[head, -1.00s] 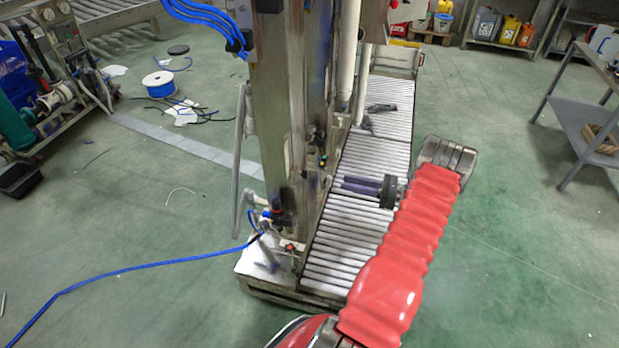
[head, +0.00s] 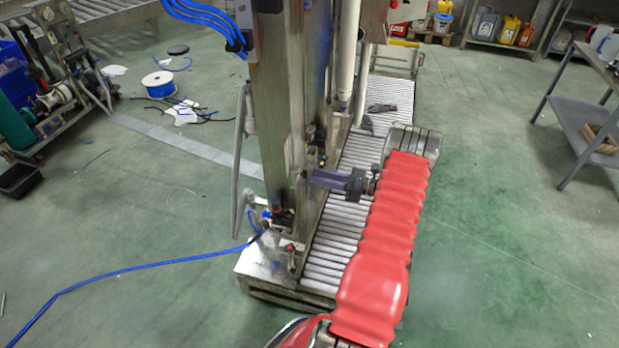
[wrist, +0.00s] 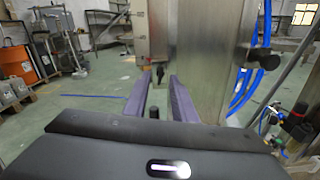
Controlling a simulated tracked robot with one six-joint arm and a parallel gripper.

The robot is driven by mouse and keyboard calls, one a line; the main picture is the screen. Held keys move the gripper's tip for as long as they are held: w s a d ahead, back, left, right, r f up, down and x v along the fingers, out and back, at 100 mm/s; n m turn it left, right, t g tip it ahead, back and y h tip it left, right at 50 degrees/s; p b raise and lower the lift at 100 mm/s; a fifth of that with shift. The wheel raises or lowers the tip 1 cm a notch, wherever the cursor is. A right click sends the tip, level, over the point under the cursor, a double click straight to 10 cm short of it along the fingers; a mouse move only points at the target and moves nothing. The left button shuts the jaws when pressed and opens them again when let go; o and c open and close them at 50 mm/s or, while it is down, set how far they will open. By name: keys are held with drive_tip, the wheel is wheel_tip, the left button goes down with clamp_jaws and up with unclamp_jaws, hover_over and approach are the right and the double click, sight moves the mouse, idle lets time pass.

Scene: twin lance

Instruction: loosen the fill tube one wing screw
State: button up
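My gripper (head: 314,179) is held level above the roller conveyor in the head view, its purple fingers pointing left at the machine's steel column (head: 272,120). In the wrist view, the two fingers of my gripper (wrist: 160,82) are parallel and apart, with a clear gap between them. A small dark knob-like part (wrist: 160,72) shows between and beyond the fingertips, in front of the steel column (wrist: 205,65). It may be the wing screw; its wings and the fill tube cannot be made out. Whether the fingertips reach it cannot be told.
The roller conveyor (head: 335,232) runs under my arm. Blue hoses (wrist: 245,90) hang right of the column in the wrist view. A blue hose (head: 150,262) lies on the floor. Open green floor (head: 490,250) lies to the right in the head view.

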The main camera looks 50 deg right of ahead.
sight(303, 174)
drive_tip(key=shift+x, duration=1.5)
drive_tip(key=shift+c, duration=0.7)
clamp_jaws()
